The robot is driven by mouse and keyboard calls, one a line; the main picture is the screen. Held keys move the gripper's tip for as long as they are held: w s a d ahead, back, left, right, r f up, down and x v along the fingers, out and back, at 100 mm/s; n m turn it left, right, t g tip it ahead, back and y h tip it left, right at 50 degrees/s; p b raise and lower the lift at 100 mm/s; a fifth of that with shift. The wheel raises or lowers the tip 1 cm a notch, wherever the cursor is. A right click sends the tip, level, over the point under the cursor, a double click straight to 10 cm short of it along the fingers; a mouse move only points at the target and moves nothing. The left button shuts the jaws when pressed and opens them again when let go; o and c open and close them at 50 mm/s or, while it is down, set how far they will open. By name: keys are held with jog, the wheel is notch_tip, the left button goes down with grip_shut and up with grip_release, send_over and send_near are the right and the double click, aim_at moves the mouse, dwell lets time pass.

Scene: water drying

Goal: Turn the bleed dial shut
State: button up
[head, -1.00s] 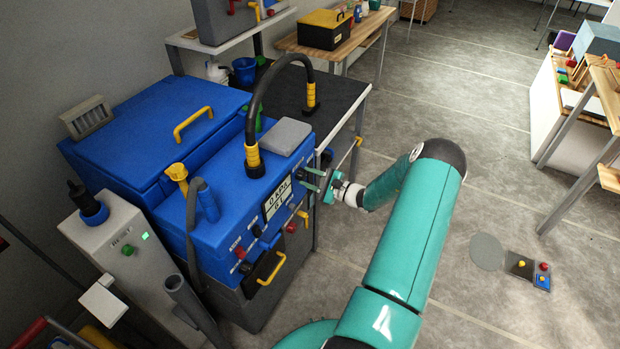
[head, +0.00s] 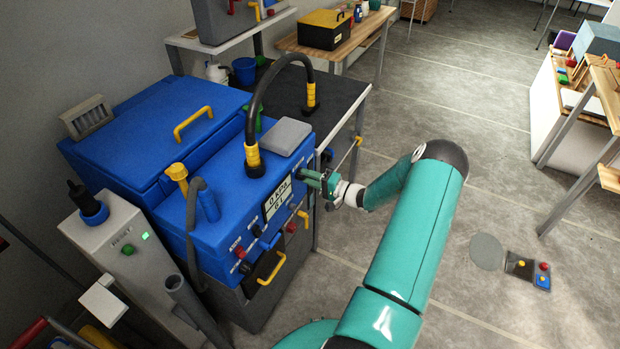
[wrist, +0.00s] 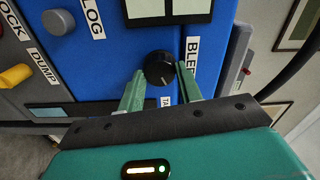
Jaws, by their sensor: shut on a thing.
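The bleed dial is a small round black knob (wrist: 159,69) on the blue front panel, next to a label that reads "BLE" before a finger hides the rest. My gripper (wrist: 160,78) has its two green fingers on either side of the dial, shut on it. A small pale mark shows on the dial's face.
A display panel (head: 278,199) sits left of my gripper on the machine. A dark-topped table (head: 340,92) stands behind.

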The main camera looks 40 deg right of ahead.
jog(key=n, duration=1.3)
jog(key=shift+s, duration=0.1)
dwell(0.5)
jog(key=o, duration=1)
jog(key=v, duration=1.3)
jog(key=shift+s, duration=0.4)
jog(key=shift+d, duration=0.1)
